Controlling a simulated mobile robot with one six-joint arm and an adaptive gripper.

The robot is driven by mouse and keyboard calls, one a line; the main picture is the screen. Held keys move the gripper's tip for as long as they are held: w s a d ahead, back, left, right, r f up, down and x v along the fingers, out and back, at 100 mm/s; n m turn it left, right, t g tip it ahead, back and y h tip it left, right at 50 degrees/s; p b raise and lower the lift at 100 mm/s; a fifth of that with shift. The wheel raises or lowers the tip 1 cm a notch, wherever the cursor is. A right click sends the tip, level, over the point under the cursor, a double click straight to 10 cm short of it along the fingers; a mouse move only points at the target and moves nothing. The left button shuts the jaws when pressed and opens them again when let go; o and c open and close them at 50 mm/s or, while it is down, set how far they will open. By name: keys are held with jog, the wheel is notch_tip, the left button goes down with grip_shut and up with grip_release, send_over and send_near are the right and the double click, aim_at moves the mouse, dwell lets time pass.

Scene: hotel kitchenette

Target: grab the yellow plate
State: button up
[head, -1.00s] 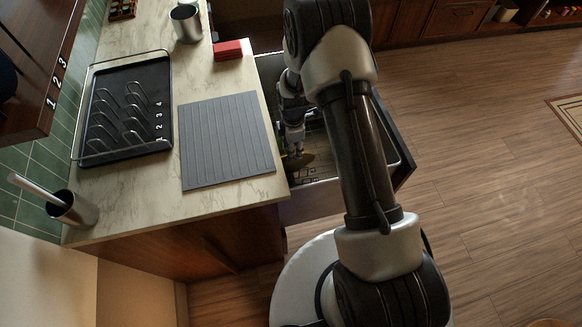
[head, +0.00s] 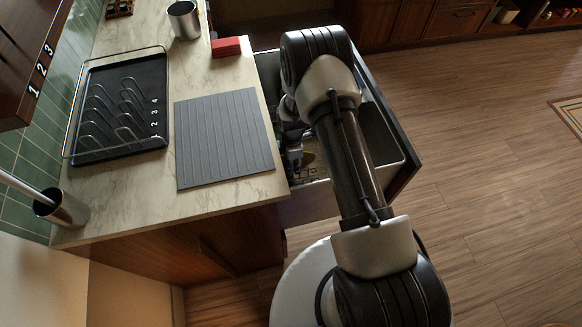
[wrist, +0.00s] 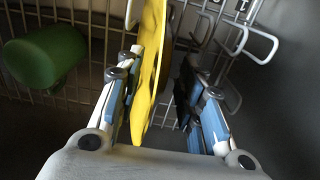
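The yellow plate (wrist: 151,66) stands on edge in the wire rack in the wrist view. The left finger is close against or touching the plate. A clear gap lies between the plate and the right finger, so the gripper is open around it. The plate's far end is cut off by the picture edge.
A green cup (wrist: 45,58) lies left of my gripper in the wire rack (wrist: 85,18). Wire prongs (wrist: 262,45) stand to the right. The counter beside the drawer (head: 385,140) holds a grey ribbed mat (head: 223,140), a black tray rack (head: 120,105), a red block (head: 226,47) and metal cups.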

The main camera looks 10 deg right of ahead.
jog(key=shift+c, duration=0.6)
grip_shut()
